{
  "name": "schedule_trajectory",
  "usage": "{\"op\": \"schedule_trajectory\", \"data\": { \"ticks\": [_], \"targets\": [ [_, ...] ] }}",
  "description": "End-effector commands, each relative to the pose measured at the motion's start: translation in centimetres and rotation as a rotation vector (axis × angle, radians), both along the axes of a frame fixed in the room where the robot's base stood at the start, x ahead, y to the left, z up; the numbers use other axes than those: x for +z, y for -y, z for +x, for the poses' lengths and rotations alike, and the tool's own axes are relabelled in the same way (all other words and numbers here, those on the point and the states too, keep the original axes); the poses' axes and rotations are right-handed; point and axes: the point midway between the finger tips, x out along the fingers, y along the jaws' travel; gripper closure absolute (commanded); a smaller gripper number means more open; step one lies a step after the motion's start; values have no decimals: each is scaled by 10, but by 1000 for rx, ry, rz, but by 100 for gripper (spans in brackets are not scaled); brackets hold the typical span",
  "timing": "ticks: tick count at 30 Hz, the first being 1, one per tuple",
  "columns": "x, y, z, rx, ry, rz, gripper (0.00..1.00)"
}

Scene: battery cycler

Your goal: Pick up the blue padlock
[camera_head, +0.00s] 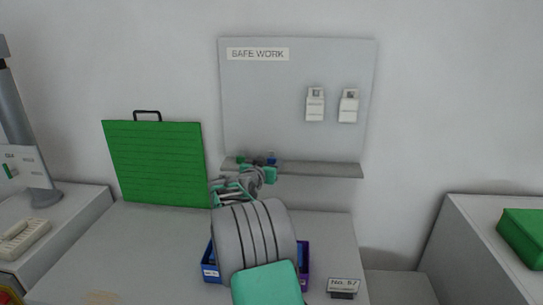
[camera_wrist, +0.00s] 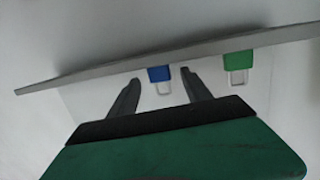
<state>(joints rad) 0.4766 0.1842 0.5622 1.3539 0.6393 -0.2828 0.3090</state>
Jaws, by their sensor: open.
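The blue padlock (camera_head: 272,157) stands on the narrow shelf of the grey board in the head view. In the wrist view the blue padlock (camera_wrist: 159,74) appears with its pale shackle pointing down in the picture, between my two fingertips in the image. My gripper (camera_wrist: 161,79) is open, with one dark finger on each side of it. I cannot tell how far apart in depth they are, and no contact shows. In the head view my gripper (camera_head: 262,173) is just in front of the shelf and partly hides that area.
A green padlock (camera_wrist: 238,60) is to the right in the wrist view. The shelf (camera_head: 320,169) edge runs close to the fingers. Two white tags (camera_head: 315,104) hang on the "SAFE WORK" board (camera_head: 290,80). A green panel (camera_head: 155,165) and a blue bin (camera_head: 211,270) are on the counter.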

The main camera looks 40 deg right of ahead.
Motion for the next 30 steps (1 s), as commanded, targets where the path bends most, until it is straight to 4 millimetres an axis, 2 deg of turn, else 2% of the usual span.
{"op": "schedule_trajectory", "data": {
  "ticks": [3, 10, 30],
  "targets": [
    [-1, 12, 6, 1, 0, 1, 43],
    [-3, 14, 7, 2, 0, 0, 44],
    [-3, 13, 7, 2, 0, 1, 98]
  ]
}}
